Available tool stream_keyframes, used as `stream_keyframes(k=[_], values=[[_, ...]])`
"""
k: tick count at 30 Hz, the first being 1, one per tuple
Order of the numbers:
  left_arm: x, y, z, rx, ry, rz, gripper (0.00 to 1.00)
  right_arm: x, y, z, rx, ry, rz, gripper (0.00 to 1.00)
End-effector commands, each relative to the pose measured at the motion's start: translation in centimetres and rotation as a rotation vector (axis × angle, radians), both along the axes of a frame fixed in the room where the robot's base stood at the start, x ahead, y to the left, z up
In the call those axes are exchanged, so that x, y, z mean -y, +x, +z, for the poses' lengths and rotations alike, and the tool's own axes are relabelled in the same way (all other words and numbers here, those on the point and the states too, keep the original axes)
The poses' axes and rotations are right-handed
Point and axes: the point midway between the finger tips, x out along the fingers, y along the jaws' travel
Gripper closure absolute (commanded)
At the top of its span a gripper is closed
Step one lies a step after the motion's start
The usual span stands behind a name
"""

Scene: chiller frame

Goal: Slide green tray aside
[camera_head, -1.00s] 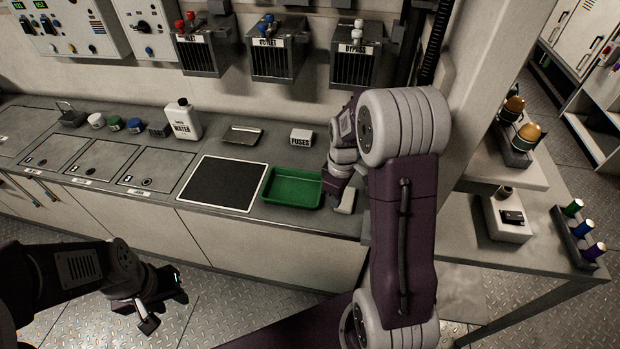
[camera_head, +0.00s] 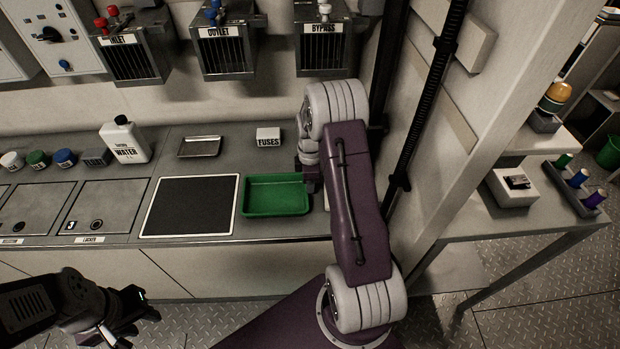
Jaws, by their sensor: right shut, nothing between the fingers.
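The green tray (camera_head: 276,208) lies flat and empty on the grey counter, just right of the black mat with a pale border (camera_head: 192,206). A narrow gap parts the two. My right gripper (camera_head: 313,186) is shut and empty, pointing down at the tray's right end. I cannot tell whether it touches the tray wall; my own arm partly hides its fingers. My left gripper (camera_head: 132,326) hangs low in front of the counter at the bottom left, well away from the tray. Its fingers look apart, with nothing between them.
A fuses box (camera_head: 268,137), a small metal tray (camera_head: 200,147) and a white water bottle (camera_head: 125,140) stand behind. Several small jars line the back left. A wall post rises at right. The counter's front edge runs close before the tray.

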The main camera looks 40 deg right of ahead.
Motion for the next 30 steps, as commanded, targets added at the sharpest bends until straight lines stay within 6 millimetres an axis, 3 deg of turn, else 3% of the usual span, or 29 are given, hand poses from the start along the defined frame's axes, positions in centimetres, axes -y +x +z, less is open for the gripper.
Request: stream_keyframes(k=[6,19,23,30], values=[[0.0,0.0,-0.5,0.000,0.000,0.000,0.64,0.0,0.0,-2.3,0.000,0.000,-0.001,1.00],[0.0,0.0,-0.3,0.000,0.000,0.000,0.64,-0.4,0.2,-2.4,0.001,-0.001,0.001,1.00],[0.0,0.0,0.7,0.000,0.000,0.000,0.64,-2.6,1.6,-2.2,0.000,0.000,0.005,1.00],[0.0,0.0,2.2,0.000,0.000,0.000,0.64,-8.8,5.4,-2.3,0.001,-0.001,0.007,1.00]])
